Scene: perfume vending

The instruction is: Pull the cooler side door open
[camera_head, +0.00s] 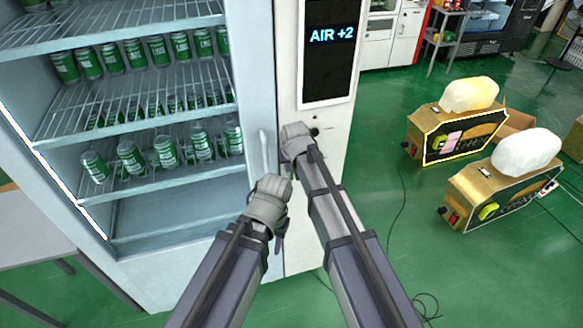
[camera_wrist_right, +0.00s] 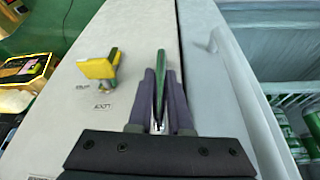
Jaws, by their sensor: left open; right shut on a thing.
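The cooler side door (camera_head: 327,124) is a tall white panel with a dark display reading "AIR +2", right of the glass-fronted cooler (camera_head: 195,230). It also shows in the right wrist view (camera_wrist_right: 130,30), with a dark seam along its edge. My right gripper (camera_head: 293,140) is at this panel's left part. In the right wrist view my right gripper (camera_wrist_right: 160,108) is shut on a thin dark green handle (camera_wrist_right: 160,70) that stands out from the panel. My left gripper (camera_head: 272,182) is open, lower and left, near the cooler's long pale handle (camera_head: 264,152); its fingertips are mostly hidden.
A yellow-green lever or key (camera_wrist_right: 100,68) sticks out of the panel above small labels. Green cans (camera_head: 168,150) stand on the cooler shelves. Two gold-and-black boxes with pale tops, one the nearer box (camera_head: 490,190), stand at right. Green floor lies between, with a thin cable.

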